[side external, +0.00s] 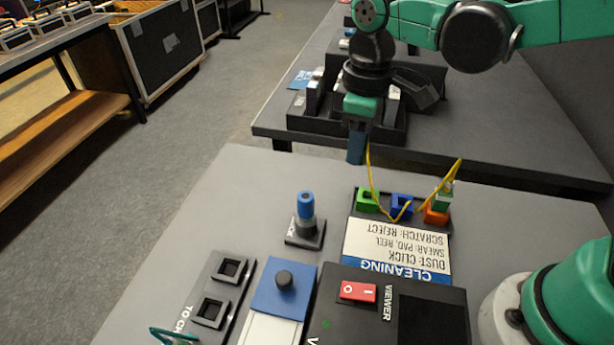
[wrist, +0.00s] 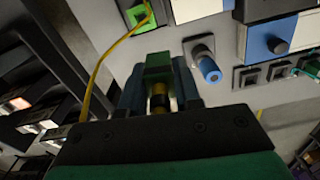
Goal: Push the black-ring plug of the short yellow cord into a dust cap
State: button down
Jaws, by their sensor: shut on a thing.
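My gripper (side external: 356,150) points down above the gap between the two tables, its blue fingers shut on one plug of the yellow cord (side external: 371,178). In the wrist view the held plug (wrist: 158,92) shows a green part, a black ring and some yellow between the fingers (wrist: 160,85). I cannot tell for certain which part is a dust cap.
Green (side external: 367,201) and blue (side external: 402,204) hollow blocks stand behind a cleaning card (side external: 398,248). A blue-topped cylinder (side external: 305,207) stands upright on a small base to their left. The viewer box (side external: 357,292) and square sockets (side external: 229,268) are nearer. The far table holds a dark rack (side external: 330,122).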

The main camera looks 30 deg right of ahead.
jog(key=shift+n, duration=0.7)
jog(key=shift+s+d+f, duration=0.15)
jog(key=shift+d+f, duration=0.4)
jog(key=shift+f, duration=0.6)
jog(key=shift+s+d+f, duration=0.1)
jog(key=shift+d+f, duration=0.4)
jog(key=shift+f, duration=0.7)
jog(key=shift+s+d+f, duration=0.15)
jog(key=shift+d+f, duration=0.4)
jog(key=shift+f, duration=0.6)
jog(key=shift+f, duration=0.85)
jog(key=c, duration=0.5)
grip_release()
jog(key=shift+c, duration=0.2)
jog(key=shift+r, duration=0.15)
jog(key=shift+r, duration=2.4)
